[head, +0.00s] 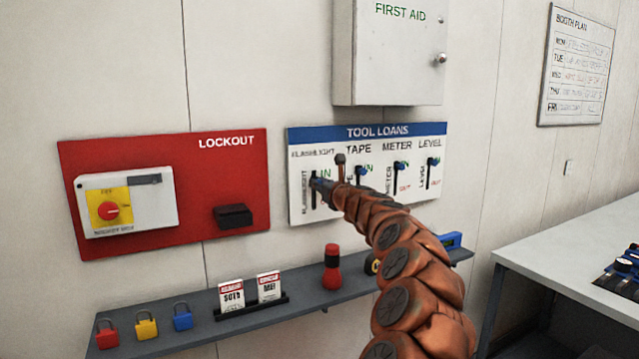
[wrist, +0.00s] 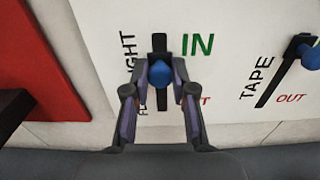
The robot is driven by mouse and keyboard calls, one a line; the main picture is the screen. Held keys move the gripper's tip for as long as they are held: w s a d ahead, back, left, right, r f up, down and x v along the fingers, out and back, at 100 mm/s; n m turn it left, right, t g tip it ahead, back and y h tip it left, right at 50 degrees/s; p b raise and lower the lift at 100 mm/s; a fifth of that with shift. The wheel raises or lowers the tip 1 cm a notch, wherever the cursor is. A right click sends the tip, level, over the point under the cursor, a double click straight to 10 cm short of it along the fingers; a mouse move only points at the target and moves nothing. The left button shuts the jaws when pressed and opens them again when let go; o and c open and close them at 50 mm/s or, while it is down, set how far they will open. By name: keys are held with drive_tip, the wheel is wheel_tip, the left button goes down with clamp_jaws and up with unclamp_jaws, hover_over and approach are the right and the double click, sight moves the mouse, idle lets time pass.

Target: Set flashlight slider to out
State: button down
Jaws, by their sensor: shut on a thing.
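The tool loans board (head: 342,213) hangs on the wall, with several vertical sliders. The flashlight slider is the leftmost; its blue knob (wrist: 160,73) sits on a black slot (wrist: 159,42). In the wrist view the knob appears between the green IN label (wrist: 198,44) and the partly hidden red OUT label (wrist: 204,100). My gripper (wrist: 157,84) is shut on this knob, one finger on each side. In the head view my gripper (head: 323,184) reaches the board from the right, and my arm covers part of the board.
The tape slider's blue knob (wrist: 311,57) is close on the right. A red lockout board (head: 205,170) hangs on the left. A grey shelf (head: 200,333) with padlocks, cards and a red flashlight (head: 332,268) runs below. A first aid cabinet (head: 385,55) hangs above.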

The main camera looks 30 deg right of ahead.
sight(314, 204)
wheel_tip(314, 204, down, 8)
drive_tip(key=b, duration=0.4)
drive_tip(key=shift+r, duration=0.15)
drive_tip(key=c, duration=1.1)
unclamp_jaws()
drive_tip(key=shift+o, duration=0.7)
drive_tip(key=shift+s, duration=0.15)
